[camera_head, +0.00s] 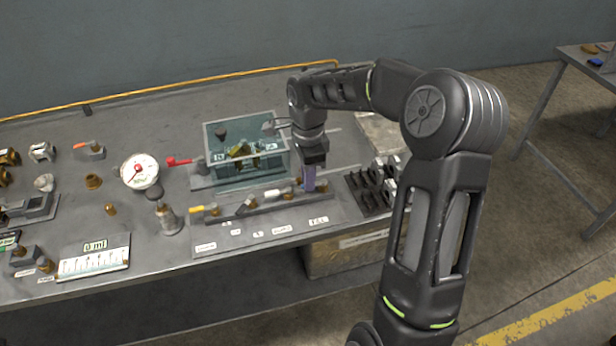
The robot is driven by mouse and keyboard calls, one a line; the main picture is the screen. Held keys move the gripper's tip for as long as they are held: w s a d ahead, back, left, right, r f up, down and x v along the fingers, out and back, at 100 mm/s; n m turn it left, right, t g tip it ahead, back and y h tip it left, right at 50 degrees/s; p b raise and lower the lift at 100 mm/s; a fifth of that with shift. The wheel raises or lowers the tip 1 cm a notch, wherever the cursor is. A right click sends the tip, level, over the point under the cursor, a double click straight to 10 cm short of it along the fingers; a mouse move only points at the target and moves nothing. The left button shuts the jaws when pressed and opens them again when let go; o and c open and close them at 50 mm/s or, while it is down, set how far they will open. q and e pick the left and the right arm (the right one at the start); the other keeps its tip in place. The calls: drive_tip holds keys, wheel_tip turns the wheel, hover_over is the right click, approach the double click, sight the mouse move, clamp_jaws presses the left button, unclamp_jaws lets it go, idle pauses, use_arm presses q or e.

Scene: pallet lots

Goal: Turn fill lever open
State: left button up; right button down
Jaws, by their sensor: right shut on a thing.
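The manifold bar (243,208) lies along the front of the bench, with several small levers or fittings on it. A white label marked FILL (319,221) sits in front of its right end. My right gripper (308,186) points down at that right end, behind the FILL label. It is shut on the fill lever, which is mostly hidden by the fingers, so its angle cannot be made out. A yellow-tipped lever (197,209) is at the left end of the bar. My left gripper is not in view.
A clear tank (247,150) stands just behind the bar, close to my right gripper. A red-handled valve (178,161) and a round gauge (140,171) are to its left. A black rack (368,192) stands to the right. A digital readout (94,246) lies front left.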

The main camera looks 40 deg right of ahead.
drive_tip(key=shift+s+n, duration=0.1)
drive_tip(key=shift+n, duration=0.2)
drive_tip(key=n+b, duration=0.1)
drive_tip(key=n, duration=0.1)
drive_tip(key=s+n, duration=0.1)
drive_tip(key=n, duration=0.1)
drive_tip(key=shift+s+a+b, duration=0.1)
drive_tip(key=shift+s+b, duration=0.1)
drive_tip(key=shift+b, duration=0.15)
drive_tip(key=n, duration=0.1)
drive_tip(key=s+n, duration=0.1)
drive_tip(key=n, duration=0.2)
drive_tip(key=shift+s+d+n+b, duration=0.2)
drive_tip(key=shift+s+n+b, duration=0.05)
drive_tip(key=shift+n+b, duration=0.05)
drive_tip(key=n, duration=0.2)
drive_tip(key=s+d+n, duration=0.1)
drive_tip(key=n, duration=0.1)
drive_tip(key=shift+s, duration=0.1)
drive_tip(key=shift+s+d+n, duration=0.15)
drive_tip(key=shift+d+n, duration=0.1)
drive_tip(key=shift+n, duration=0.55)
drive_tip(key=shift+s+d+n, duration=0.1)
drive_tip(key=shift+d+n, duration=0.1)
drive_tip(key=shift+n, duration=0.6)
drive_tip(key=shift+s+d+n, duration=0.15)
drive_tip(key=shift+d+n, duration=0.1)
drive_tip(key=shift+n, duration=0.55)
